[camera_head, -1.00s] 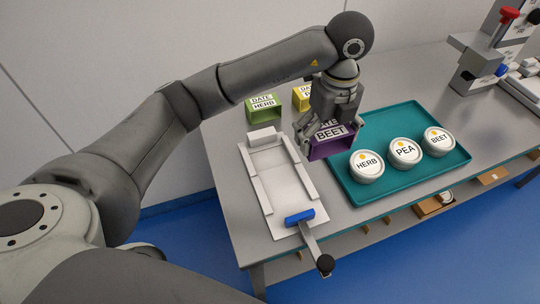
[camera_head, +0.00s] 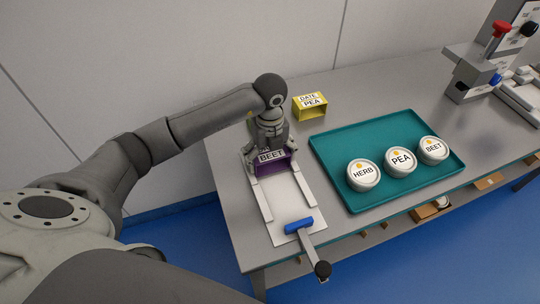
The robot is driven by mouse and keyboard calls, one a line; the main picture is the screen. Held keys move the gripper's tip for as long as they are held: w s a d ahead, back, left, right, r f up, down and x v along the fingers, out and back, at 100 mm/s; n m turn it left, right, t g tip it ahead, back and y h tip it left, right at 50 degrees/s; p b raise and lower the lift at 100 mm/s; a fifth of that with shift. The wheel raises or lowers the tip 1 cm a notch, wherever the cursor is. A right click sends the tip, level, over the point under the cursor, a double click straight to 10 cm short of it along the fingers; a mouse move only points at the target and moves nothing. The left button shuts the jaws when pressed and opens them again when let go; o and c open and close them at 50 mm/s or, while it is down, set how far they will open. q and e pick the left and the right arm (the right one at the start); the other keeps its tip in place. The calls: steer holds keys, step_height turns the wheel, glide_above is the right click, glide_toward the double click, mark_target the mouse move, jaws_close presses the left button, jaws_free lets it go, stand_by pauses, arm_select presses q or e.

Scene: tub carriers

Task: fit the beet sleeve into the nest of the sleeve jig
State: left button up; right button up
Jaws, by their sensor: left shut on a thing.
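The beet sleeve (camera_head: 273,165) is purple with a white BEET label. It is at the far end of the sleeve jig (camera_head: 285,196), between or just above the side rails; I cannot tell whether it touches the base. My left gripper (camera_head: 269,150) is shut on the beet sleeve from above. The jig is a white plate with light rails and a blue-ended clamp (camera_head: 299,225) with a black-knobbed lever at its near end. The arm and sleeve hide the jig's far end. My right gripper is not in view.
A yellow PEA sleeve (camera_head: 310,106) stands behind the jig. A teal tray (camera_head: 350,129) to the right holds tubs labelled HERB (camera_head: 363,174), PEA (camera_head: 401,162) and BEET (camera_head: 433,150). A press with a red knob (camera_head: 501,28) stands at the far right.

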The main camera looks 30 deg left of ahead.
arm_select(q)
steer(key=shift+f, duration=0.55)
steer(key=shift+f, duration=0.1)
